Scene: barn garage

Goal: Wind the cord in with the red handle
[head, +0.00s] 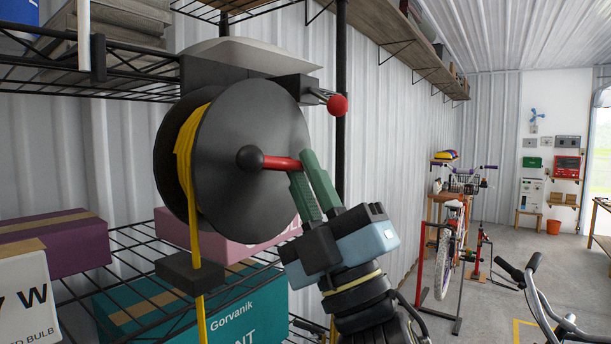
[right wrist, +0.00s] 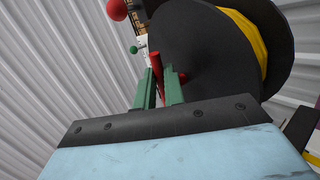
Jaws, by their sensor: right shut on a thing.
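A black reel (head: 262,115) with yellow cord (head: 186,150) wound between its discs hangs at the shelf. The cord runs down through a dark block (head: 190,272) and out of the bottom of the picture. A red handle (head: 282,162) sticks out from a dark knob on the reel's face. My right gripper (head: 302,168) is shut on the red handle, its green fingers on either side of it. In the right wrist view the handle (right wrist: 156,64) shows between the fingertips, beside the reel (right wrist: 195,45). My left gripper is not in view.
A lever with a red ball (head: 337,105) juts out at the reel's upper right. Wire shelves hold a purple box (head: 55,242), a pink box (head: 225,243) and a teal box (head: 160,305).

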